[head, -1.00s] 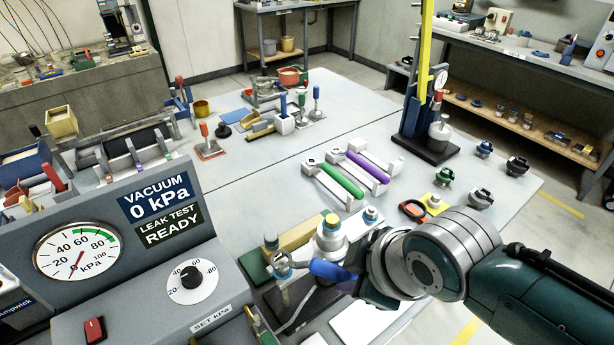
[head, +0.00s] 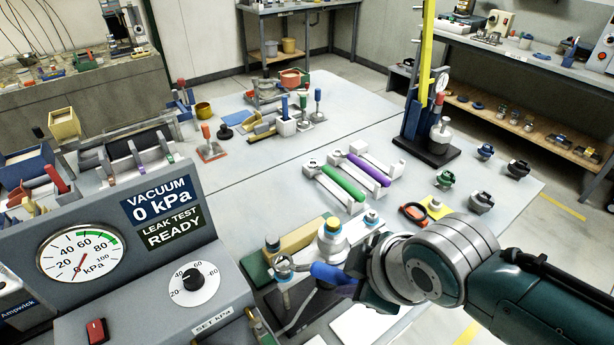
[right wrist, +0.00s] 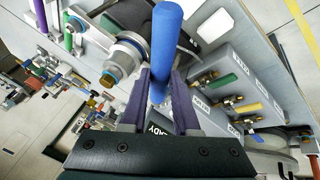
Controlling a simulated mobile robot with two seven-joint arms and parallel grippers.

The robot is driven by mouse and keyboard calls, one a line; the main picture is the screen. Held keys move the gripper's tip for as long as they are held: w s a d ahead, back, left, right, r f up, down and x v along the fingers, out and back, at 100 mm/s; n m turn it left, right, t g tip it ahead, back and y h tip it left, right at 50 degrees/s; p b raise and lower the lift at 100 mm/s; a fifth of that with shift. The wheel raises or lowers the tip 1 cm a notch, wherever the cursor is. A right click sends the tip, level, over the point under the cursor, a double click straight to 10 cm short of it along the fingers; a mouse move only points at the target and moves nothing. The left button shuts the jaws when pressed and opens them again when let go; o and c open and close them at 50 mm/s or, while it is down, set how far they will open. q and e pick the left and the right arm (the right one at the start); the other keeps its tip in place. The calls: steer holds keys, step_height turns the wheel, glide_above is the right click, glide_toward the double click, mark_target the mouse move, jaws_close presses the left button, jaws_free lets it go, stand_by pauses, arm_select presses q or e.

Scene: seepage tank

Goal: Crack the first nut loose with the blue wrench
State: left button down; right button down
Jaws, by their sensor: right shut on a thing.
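The blue wrench (head: 333,273) lies about level, with its ring head (head: 283,265) at the silver post on the left of the fixture. Whether the ring sits fully around a nut there is too small to tell. My right gripper (head: 352,284) is shut on the wrench's handle near its right end. In the right wrist view the blue handle (right wrist: 166,45) stands between the purple-padded fingers (right wrist: 160,88), and its head is out of frame. A silver fitting with a blue ring and brass-coloured top (head: 333,230) stands just behind the handle. My left gripper is not in view.
The vacuum console (head: 130,290) stands close on the left, its display reading 0 kPa and READY. Green (head: 342,183) and purple (head: 368,169) wrenches lie in a white rack behind the fixture. A gauge stand (head: 427,145) is farther back.

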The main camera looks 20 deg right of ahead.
steer(key=shift+f+b, duration=0.9)
steer(key=shift+f, duration=0.15)
steer(key=shift+w, duration=0.1)
steer(key=shift+w+d+n+y, duration=0.5)
steer(key=shift+w+d+n, duration=0.2)
steer(key=shift+w+n, duration=0.4)
steer(key=shift+s, duration=0.2)
steer(key=shift+w+d+n+g+y, duration=0.25)
steer(key=shift+w+d+n, duration=0.05)
steer(key=shift+w+n, duration=0.3)
steer(key=shift+w+d+n+g+y, duration=0.25)
steer(key=shift+w+n, duration=0.25)
steer(key=shift+n, duration=0.2)
